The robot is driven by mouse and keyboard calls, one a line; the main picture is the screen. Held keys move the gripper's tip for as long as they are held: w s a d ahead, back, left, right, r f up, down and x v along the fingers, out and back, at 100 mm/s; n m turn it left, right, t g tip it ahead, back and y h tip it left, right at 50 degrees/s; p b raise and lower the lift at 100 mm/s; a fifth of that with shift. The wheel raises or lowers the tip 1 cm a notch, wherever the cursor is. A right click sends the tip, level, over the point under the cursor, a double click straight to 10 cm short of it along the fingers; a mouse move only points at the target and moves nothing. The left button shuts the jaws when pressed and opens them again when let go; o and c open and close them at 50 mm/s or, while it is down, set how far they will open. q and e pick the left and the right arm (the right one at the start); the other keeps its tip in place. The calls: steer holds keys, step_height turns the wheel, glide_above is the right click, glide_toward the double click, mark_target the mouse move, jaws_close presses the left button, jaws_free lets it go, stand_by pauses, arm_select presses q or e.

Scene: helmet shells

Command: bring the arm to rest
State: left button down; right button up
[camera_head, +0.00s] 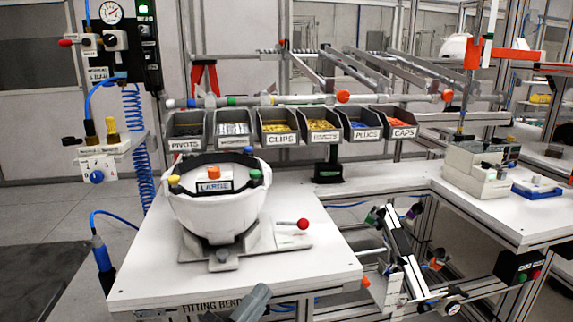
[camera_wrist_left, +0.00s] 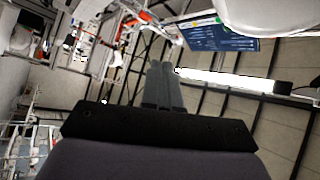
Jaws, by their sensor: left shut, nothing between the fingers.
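My left gripper (camera_head: 255,298) shows at the bottom of the head view, in front of the fitting bench's front edge. Its grey fingers are together with nothing between them. In the left wrist view the two fingers (camera_wrist_left: 163,85) lie side by side and point up the picture, with no object at their tips. A white helmet shell (camera_head: 205,212) sits upside down in a fixture (camera_head: 285,243) on the bench (camera_head: 140,285), apart from the gripper. My right gripper is not in view.
A row of grey bins (camera_head: 275,140) stands behind the shell. A red-knobbed lever (camera_head: 302,224) sticks out to the right of the fixture. A side table (camera_head: 500,208) carries a beige machine (camera_head: 478,170). An air-hose panel (camera_head: 110,40) stands at the left.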

arm_select(q)
steer(key=s+a+f+n+g+y, duration=0.1)
steer(key=s+a+f+n+y, duration=0.1)
steer(key=a+f+n+y, duration=0.3)
steer(key=s+a+f+n+g+y, duration=0.1)
steer(key=s+f+n, duration=0.2)
steer(key=f, duration=0.4)
steer(key=s+a+f+n+g+y, duration=0.1)
steer(key=s+a+f+n+y, duration=0.1)
steer(key=a+f+n+y, duration=0.3)
steer(key=s+a+f+n+g, duration=0.3)
steer(key=s+a+f+g, duration=0.1)
steer(key=s+f, duration=0.7)
steer(key=shift+s+a+n+g, duration=0.2)
steer(key=shift+s+n+g, duration=0.1)
steer(key=shift+s+n, duration=0.1)
